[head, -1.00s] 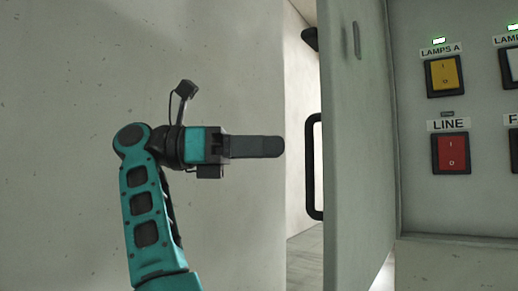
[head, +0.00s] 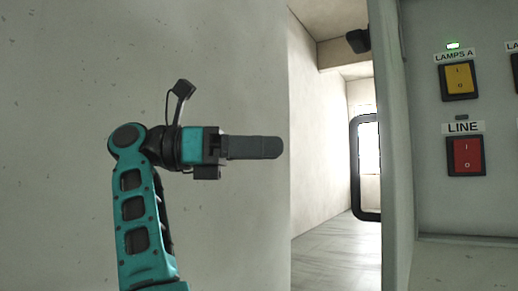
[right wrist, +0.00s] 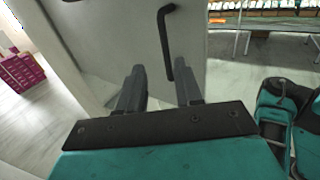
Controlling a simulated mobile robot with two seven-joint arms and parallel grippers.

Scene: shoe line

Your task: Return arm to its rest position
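A pale door panel with a black bar handle (right wrist: 168,45) lies beyond the fingertips. From this angle I cannot tell the exact gap to the handle.
In the head view the door (head: 397,150) stands nearly edge-on, its black handle (head: 354,170) toward the opening. A switch panel (head: 440,200) with a yellow and a red switch (head: 465,156) is at right. Magenta crates (right wrist: 22,72) stand left in the wrist view. Floor shows through the opening.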

